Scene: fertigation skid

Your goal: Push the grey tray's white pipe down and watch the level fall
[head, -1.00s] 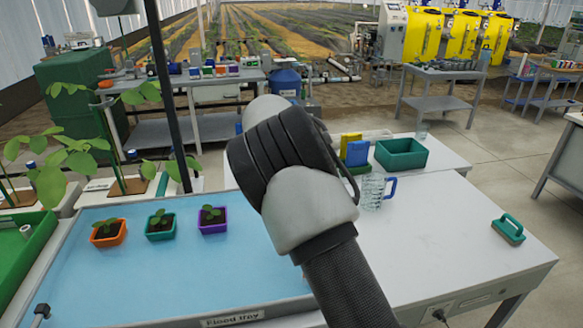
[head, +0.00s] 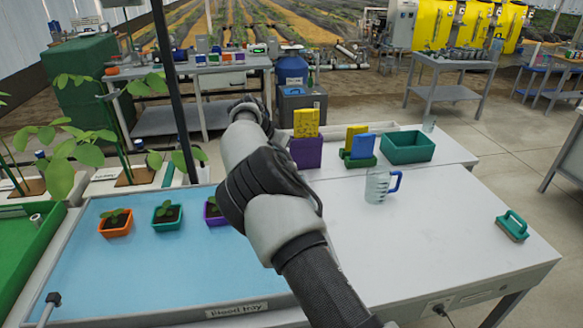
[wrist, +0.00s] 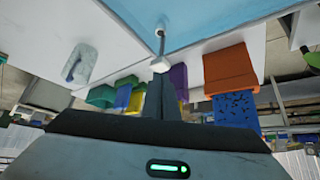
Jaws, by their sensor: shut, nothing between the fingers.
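The flood tray (head: 240,306) is grey-rimmed and filled with blue water, and it also shows at the top of the wrist view (wrist: 215,22). No white pipe can be made out in it in the head view, where my arm covers its right part. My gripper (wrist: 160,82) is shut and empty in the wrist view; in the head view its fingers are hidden. Just past the fingertips in the wrist view is a thin grey rod (wrist: 161,42) with a pale block at its end. I cannot tell whether they touch, or whether this is the pipe.
Orange (head: 115,223), teal (head: 166,217) and purple (head: 212,214) seedling pots stand in the tray. A clear jug (head: 376,187), a green bin (head: 405,148) and a green brush (head: 513,226) are on the white bench to the right. A dark post (head: 172,90) rises behind the tray.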

